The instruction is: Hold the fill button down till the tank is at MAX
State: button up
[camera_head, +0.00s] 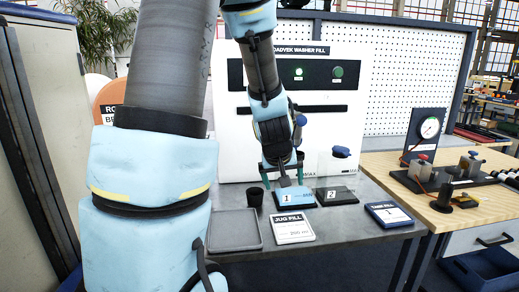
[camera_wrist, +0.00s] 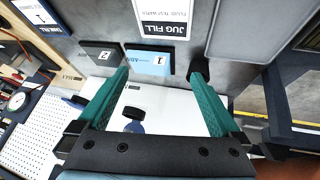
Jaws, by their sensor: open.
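The white washer fill panel (camera_head: 235,130) stands at the back of the grey bench, with a bright green round light or button (camera_head: 299,72) and a darker green one (camera_head: 338,72). My gripper (camera_head: 284,180) is open, low over the bench in front of the panel, well below these. A blue base marked 1 (camera_head: 295,198) lies just beyond its fingertips and shows between them in the wrist view (camera_wrist: 148,62). I cannot make out a liquid level.
A black cup (camera_head: 255,197) stands near my left fingertip in the head view. A grey tray (camera_head: 234,247), a JUG FILL card (camera_head: 292,230) and a TANK FILL card (camera_head: 388,214) lie in front. A gauge stand (camera_head: 428,128) is on the wooden bench at right.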

jog(key=s+a+f+m+g+y, duration=0.1)
jog(key=s+a+g, duration=0.3)
jog(key=s+a, duration=0.9)
jog(key=shift+s+a+f+g+y, duration=0.25)
jog(key=shift+s+a+g+y, duration=0.05)
jog(key=shift+s+y, duration=0.2)
jog(key=shift+w, duration=0.15)
grip_shut()
